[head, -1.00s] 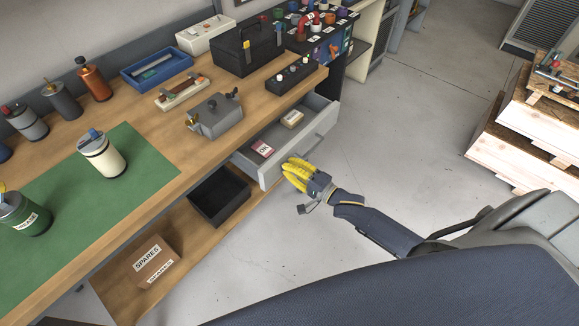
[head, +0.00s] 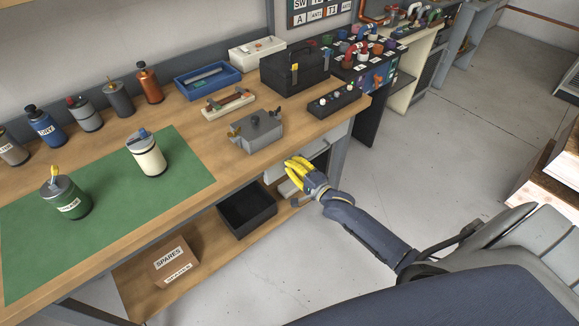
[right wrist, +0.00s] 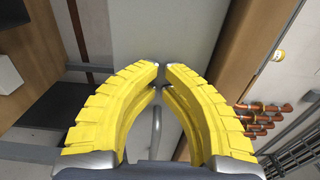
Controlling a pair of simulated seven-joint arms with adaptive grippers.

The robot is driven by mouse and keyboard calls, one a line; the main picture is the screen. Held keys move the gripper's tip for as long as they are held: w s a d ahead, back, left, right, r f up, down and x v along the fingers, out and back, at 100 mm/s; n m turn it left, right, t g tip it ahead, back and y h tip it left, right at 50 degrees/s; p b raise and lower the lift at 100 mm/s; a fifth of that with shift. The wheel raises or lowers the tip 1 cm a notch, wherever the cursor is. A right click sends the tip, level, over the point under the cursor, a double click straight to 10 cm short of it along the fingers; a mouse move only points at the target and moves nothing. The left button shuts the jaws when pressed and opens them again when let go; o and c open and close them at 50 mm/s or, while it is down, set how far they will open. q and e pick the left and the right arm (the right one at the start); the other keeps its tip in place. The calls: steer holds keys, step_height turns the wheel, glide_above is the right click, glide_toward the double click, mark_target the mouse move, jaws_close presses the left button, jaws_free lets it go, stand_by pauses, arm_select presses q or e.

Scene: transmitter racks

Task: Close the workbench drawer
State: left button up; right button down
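The workbench (head: 215,160) has a light grey drawer (head: 279,171) under its top. In the head view the drawer's front lies close under the bench edge, and its inside is hidden. A small gap cannot be ruled out. My right gripper (head: 291,168) has yellow fingers and is at the drawer front, partly covering it. In the right wrist view the fingertips (right wrist: 162,67) nearly meet with nothing between them, in front of a pale grey panel (right wrist: 143,35). Contact is not clear. My left gripper is not in view.
A black open bin (head: 247,212) and a SPARES box (head: 176,262) sit on the lower shelf. A grey metal box (head: 256,131) and a black switch box (head: 336,102) stand on the bench top near the edge.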

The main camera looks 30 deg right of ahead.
steer(key=v, duration=1.4)
steer(key=s+d+f+n+g+h, duration=0.25)
steer(key=s+f+n, duration=0.25)
steer(key=f, duration=0.7)
steer(key=s+d+f+n+g+h, duration=0.1)
steer(key=s+d+f+n+g, duration=0.15)
steer(key=s+f+n, duration=0.65)
steer(key=s+d+f+g+h, duration=0.15)
steer(key=f+g, duration=0.25)
steer(key=f, duration=1.1)
steer(key=s+a+f+n+g, duration=0.1)
steer(key=s+f+n+g, duration=0.1)
steer(key=s+f, duration=0.55)
steer(key=s+a+f+n+g, duration=0.2)
steer(key=s+f, duration=0.2)
steer(key=s, duration=0.6)
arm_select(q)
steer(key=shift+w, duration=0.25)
arm_select(e)
steer(key=s+a+f+g, duration=0.3)
steer(key=s+a+f, duration=0.2)
steer(key=s+a, duration=0.6)
steer(key=shift+s+n+y, duration=0.2)
steer(key=shift+n+y, duration=0.1)
steer(key=shift+n, duration=0.1)
